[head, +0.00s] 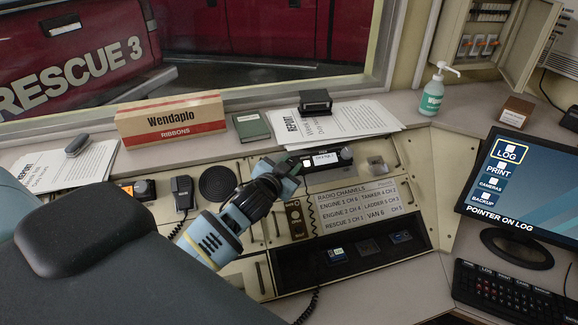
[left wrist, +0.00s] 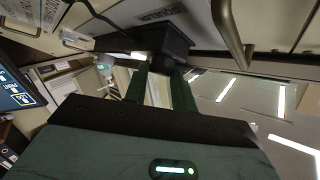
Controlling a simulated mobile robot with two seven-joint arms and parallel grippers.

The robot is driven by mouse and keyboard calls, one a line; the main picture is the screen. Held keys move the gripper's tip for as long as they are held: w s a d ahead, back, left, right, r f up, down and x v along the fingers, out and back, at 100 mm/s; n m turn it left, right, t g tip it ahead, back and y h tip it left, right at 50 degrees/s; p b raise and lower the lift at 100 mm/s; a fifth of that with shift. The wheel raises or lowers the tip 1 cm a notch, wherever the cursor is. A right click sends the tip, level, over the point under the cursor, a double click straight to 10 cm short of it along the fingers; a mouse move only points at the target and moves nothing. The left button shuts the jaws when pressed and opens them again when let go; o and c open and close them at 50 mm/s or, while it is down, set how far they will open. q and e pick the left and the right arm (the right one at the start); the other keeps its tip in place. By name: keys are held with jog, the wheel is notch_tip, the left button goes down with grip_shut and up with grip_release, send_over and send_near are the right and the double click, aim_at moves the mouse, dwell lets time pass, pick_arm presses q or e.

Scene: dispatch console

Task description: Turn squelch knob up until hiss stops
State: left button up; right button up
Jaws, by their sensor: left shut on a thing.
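The black radio unit (head: 341,157) with a small lit display stands on the console, centre of the head view. My left gripper (head: 292,166) reaches to the left end of its front. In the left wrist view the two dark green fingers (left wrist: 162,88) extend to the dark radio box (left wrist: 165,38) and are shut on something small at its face. It appears to be the squelch knob, which is hidden by the fingertips; its setting cannot be read. My right gripper is in neither view.
A channel placard (head: 362,206) and a dark recessed tray (head: 350,264) lie below the radio. A hand microphone (head: 183,192) with a coiled cord is left of my arm. A monitor (head: 525,185) is at right.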

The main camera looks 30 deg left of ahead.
pick_arm(q)
jog(key=shift+r+h, duration=0.1)
jog(key=shift+h, duration=0.2)
jog(key=o, duration=1)
jog(key=shift+s, duration=0.4)
jog(key=v, duration=0.7)
